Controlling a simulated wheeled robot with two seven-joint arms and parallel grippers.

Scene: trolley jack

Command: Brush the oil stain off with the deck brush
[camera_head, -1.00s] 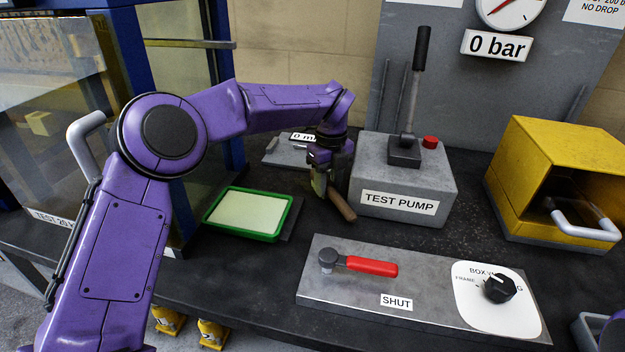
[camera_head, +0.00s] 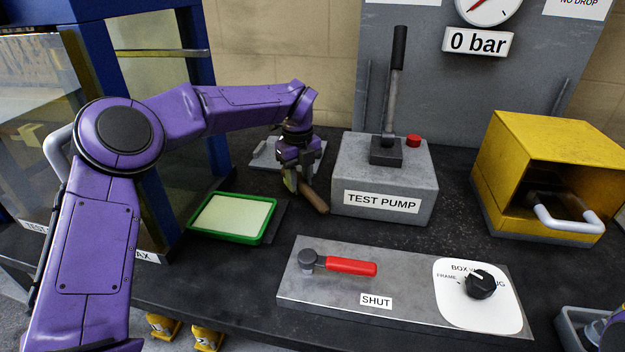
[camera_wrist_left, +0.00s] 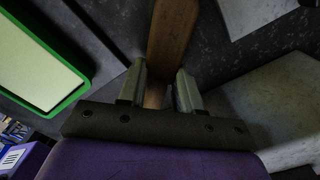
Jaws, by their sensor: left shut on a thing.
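My left gripper (camera_head: 299,184) is shut on a brown wooden piece, seemingly the handle of the deck brush (camera_head: 315,199). It is just left of the test pump, low over the dark bench. In the left wrist view the wood (camera_wrist_left: 171,35) runs between the two fingers (camera_wrist_left: 159,90) and away from them. The bristles cannot be made out. I cannot pick out the oil stain in either view. My right gripper is not in view; only a bit of purple arm shows at the lower right corner.
The grey test pump (camera_head: 385,180) stands right of the gripper. A green-rimmed tray (camera_head: 233,237) with a pale inside lies at the left. A steel panel (camera_head: 400,310) with a red lever and a knob is in front. A yellow box (camera_head: 545,170) is at the right.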

